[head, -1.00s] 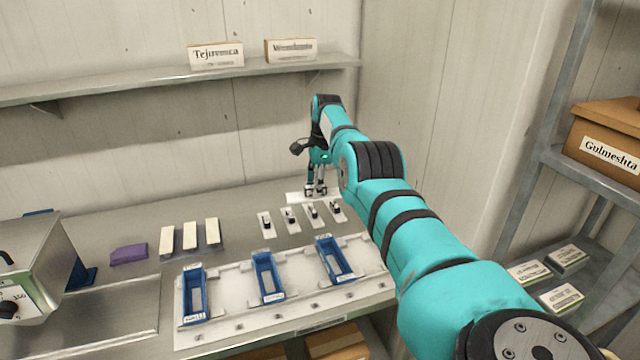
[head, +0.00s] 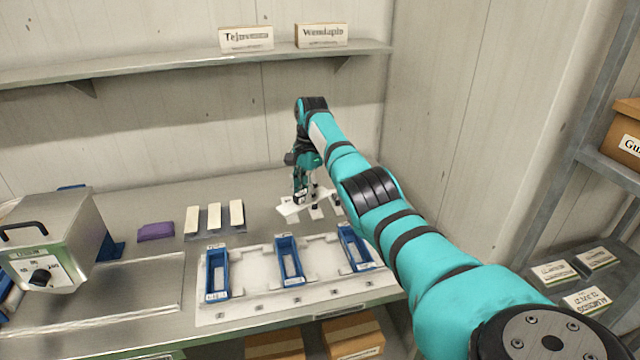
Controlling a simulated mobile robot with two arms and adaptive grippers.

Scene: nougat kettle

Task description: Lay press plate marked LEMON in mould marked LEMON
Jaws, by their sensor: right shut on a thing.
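My right gripper (head: 306,196) is shut on a press plate, a small white plate (head: 287,210) held just above the back of the worktop. The marking on this plate cannot be read. Other white press plates with dark knobs (head: 316,211) stand beside and behind the gripper, partly hidden by it and my arm. Three blue moulds stand in a row in front: a left one (head: 207,275), a middle one (head: 278,265) and a right one (head: 346,250). Their labels are too small to read, so I cannot tell which is LEMON. My left gripper is not in view.
The moulds stand in a pale rack (head: 320,292) near the front edge. White bars (head: 214,216) and a purple block (head: 156,231) lie left of the plates. A metal box machine (head: 55,235) stands at far left. A shelf runs along the back wall.

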